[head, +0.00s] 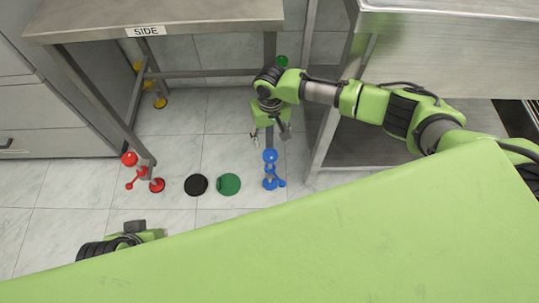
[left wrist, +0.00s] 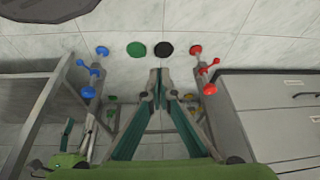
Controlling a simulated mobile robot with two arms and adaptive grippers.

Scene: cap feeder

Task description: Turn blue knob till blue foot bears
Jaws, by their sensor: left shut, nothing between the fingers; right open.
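The blue knob (head: 270,155) is a round piece at the lower end of a metal table leg. Below it are a blue armed piece (head: 281,183) and the disc-shaped blue foot (head: 268,184); I cannot tell whether the foot touches the floor. In the left wrist view, the knob (left wrist: 88,95) and foot (left wrist: 102,51) show at the left. My right gripper (head: 269,139) is open, just above the knob in the head view, with no clear contact. My left gripper (head: 156,234) is low at the left, away from the blue parts; its fingers (left wrist: 159,72) are shut and empty.
The table (head: 180,16) bears a SIDE label (head: 145,31). Red parts (head: 130,159) are on its left leg. A black disc (head: 196,185) and a green disc (head: 229,184) lie on the tiles between. A metal shelf stands right, grey drawers left.

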